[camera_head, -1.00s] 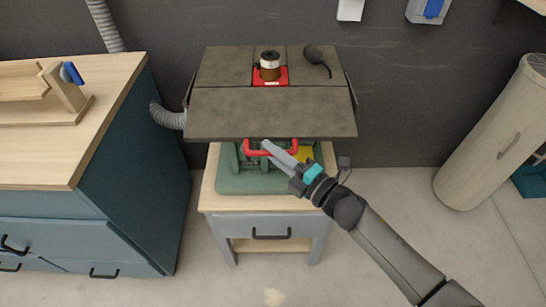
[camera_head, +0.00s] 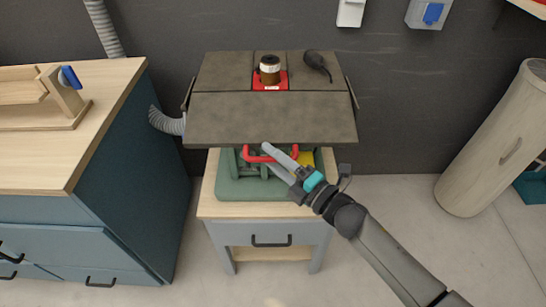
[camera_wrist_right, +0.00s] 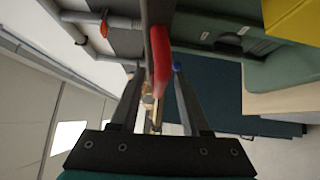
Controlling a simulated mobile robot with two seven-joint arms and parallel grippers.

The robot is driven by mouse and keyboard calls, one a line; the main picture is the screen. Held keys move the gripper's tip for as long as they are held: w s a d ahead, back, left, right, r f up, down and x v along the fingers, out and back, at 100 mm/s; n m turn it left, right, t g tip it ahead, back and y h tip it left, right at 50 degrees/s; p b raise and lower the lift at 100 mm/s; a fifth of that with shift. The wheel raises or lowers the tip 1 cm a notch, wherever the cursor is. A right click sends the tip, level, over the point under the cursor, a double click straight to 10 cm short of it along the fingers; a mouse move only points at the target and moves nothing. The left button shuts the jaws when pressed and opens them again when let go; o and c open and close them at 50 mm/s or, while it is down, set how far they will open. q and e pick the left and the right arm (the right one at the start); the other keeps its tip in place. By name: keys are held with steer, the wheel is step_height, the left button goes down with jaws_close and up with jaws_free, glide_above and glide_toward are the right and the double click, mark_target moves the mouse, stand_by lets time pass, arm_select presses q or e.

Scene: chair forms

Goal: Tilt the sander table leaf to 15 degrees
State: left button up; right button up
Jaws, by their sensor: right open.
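The sander table has a dark grey front leaf (camera_head: 270,118), which looks close to level with the rear part of the top; its exact angle cannot be read. A red handle (camera_head: 254,158) sits just below the leaf's front edge, on the green base (camera_head: 240,187). My right gripper (camera_head: 266,157) is open at the handle, coming from the lower right. In the right wrist view the red handle (camera_wrist_right: 161,62) shows between the two spread fingers (camera_wrist_right: 153,90); contact cannot be told. My left gripper is not in view.
A brown-and-white spindle (camera_head: 269,70) in a red insert and a dark knob-like part (camera_head: 315,61) are on the rear top. A blue cabinet (camera_head: 135,170) with a wooden top stands left, with a grey hose (camera_head: 165,120) between. A wooden cylinder (camera_head: 490,140) leans right. Floor in front is clear.

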steer(key=shift+s, duration=0.1)
steer(key=r+p+v, duration=0.1)
steer(key=v, duration=1.4)
steer(key=shift+f, duration=0.4)
steer(key=shift+d+f, duration=0.1)
